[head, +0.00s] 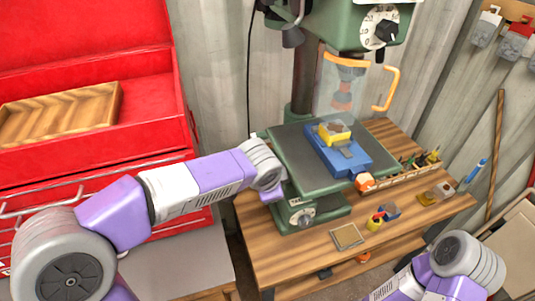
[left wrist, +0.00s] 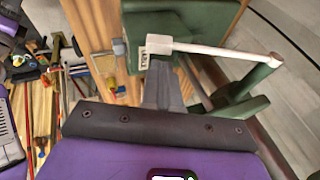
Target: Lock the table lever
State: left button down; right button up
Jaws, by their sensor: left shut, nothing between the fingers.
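The drill press table (head: 280,150) is a dark green plate with a blue vise (head: 335,150) on it. In the left wrist view, a pale rod that looks like the table lever (left wrist: 215,50) runs across the top, from a marked white block (left wrist: 158,43) to a green part at right. My left gripper (left wrist: 160,85) is shut and empty, its grey fingers just below the white block. I cannot tell whether they touch it. In the head view my left arm reaches the table's left side; its fingertips and the lever are hidden. My right gripper is out of view.
The drill press stands on a wooden bench (head: 290,250) holding a small tan square (head: 347,236), small colored items and a tool rack (head: 405,172). A red tool chest (head: 90,150) stands at left. An orange-handled clear guard (head: 340,85) hangs above the vise.

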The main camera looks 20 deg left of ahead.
pick_arm(q)
notch_tip(320, 180, down, 4)
jog(key=b, duration=0.2)
jog(key=shift+a+b, duration=0.1)
jog(key=shift+b, duration=0.2)
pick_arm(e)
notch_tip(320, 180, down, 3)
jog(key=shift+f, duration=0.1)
pick_arm(q)
jog(key=shift+f, duration=0.1)
jog(key=d+p+v, duration=0.2)
jog(key=p+v, duration=0.3)
jog(key=v, duration=0.9)
jog(key=shift+s, duration=0.35)
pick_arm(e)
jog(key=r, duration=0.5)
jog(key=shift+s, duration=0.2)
pick_arm(q)
jog(key=shift+f, duration=0.1)
